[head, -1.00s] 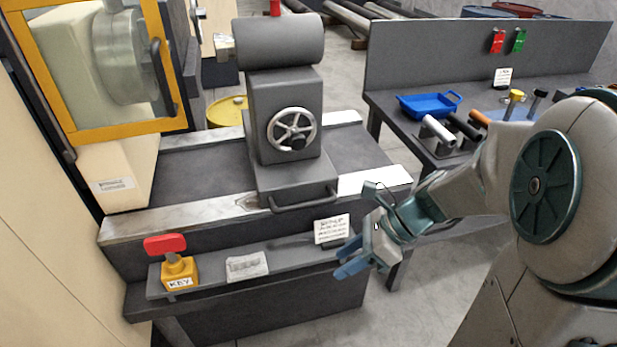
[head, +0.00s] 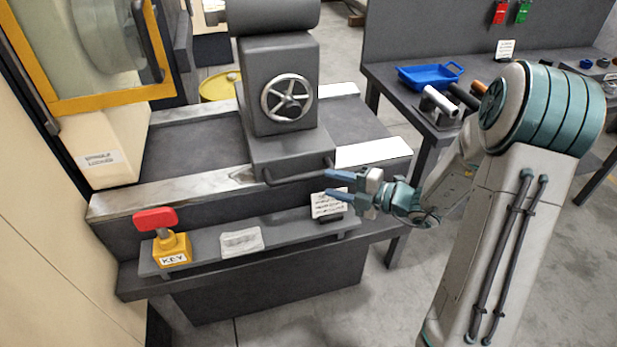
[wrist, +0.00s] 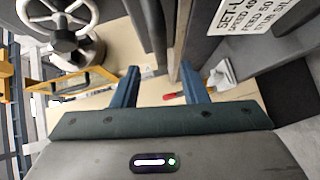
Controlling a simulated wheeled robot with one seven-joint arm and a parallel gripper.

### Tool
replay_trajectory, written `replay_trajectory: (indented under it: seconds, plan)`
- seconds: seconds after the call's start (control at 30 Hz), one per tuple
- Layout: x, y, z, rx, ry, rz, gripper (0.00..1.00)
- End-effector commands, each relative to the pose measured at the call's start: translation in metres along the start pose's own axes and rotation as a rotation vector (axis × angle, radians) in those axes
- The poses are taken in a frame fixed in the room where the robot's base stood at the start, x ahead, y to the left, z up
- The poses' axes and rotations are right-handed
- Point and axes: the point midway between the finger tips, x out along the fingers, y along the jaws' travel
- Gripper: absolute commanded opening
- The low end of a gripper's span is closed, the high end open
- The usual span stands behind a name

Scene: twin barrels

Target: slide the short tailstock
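The tailstock (head: 284,100) is a dark grey block with a spoked silver handwheel (head: 287,98), standing on the lathe bed. A dark bar handle (head: 298,177) runs along the front of its base. In the head view my gripper (head: 331,184) points left, just right of the handle's right end, with its fingers apart and nothing held. In the wrist view the gripper (wrist: 160,70) is also open, its two blue fingers spread. The handwheel (wrist: 67,30) shows at upper left there. I cannot tell whether a finger touches the handle.
A shelf (head: 205,250) in front of the bed carries a red-topped yellow key block (head: 171,247), a white block (head: 240,241) and a printed card (head: 326,204) close below my gripper. A side bench holds a blue tray (head: 430,77). The bed is clear left of the tailstock.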

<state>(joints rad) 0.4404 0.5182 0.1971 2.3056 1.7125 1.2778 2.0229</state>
Motion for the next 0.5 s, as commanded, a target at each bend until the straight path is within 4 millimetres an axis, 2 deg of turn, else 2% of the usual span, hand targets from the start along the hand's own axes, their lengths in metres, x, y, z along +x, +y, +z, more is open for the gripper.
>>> replay_trajectory:
  seconds: [0.03, 0.2, 0.33, 0.5]
  plan:
    - [0.013, -0.001, -0.001, -0.001, 0.006, 0.0, 0.4]
    - [0.048, -0.001, 0.0, -0.002, 0.002, 0.0, 0.4]
    - [0.068, -0.001, 0.0, -0.002, 0.001, -0.001, 0.4]
    - [0.083, -0.001, 0.001, -0.002, -0.001, 0.0, 0.4]
